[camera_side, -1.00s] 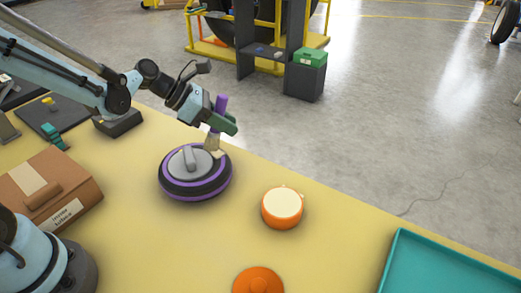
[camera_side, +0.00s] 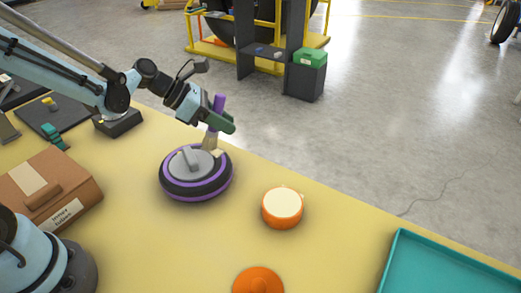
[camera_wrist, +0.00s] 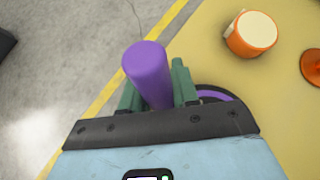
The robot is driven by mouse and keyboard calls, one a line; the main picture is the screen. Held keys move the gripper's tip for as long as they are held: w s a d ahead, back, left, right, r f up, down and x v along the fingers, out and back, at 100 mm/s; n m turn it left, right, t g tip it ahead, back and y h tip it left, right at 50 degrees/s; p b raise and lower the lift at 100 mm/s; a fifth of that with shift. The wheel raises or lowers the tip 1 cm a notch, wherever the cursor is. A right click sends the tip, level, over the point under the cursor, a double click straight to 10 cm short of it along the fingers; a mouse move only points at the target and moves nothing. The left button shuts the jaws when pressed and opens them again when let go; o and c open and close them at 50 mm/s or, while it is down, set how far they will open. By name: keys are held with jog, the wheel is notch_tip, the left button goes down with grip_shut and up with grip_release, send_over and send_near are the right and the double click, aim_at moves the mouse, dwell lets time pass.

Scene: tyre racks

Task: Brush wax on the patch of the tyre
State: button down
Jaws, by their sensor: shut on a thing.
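My gripper (camera_side: 221,121) is shut on a brush with a purple handle (camera_side: 218,103); the handle also fills the middle of the wrist view (camera_wrist: 148,72). The brush's pale bristles (camera_side: 210,141) point down at the far right edge of the tyre (camera_side: 196,173). The tyre lies flat on the table, black with purple bands, with a grey hub and raised grip on top. A small pale patch (camera_side: 217,153) shows on its upper right, right by the bristle tips; I cannot tell whether they touch. An orange pot with a cream top (camera_side: 283,207) stands to the right.
An orange lid (camera_side: 258,281) lies near the front edge of the picture. A teal tray (camera_side: 440,275) is at the lower right. A brown box (camera_side: 50,190) sits on the left. The yellow table (camera_side: 330,225) is clear between pot and tray.

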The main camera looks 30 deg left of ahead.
aim_at(223, 97)
jog(key=shift+a, duration=0.25)
jog(key=shift+d, duration=0.65)
dwell(1.9)
jog(key=shift+r, duration=3.5)
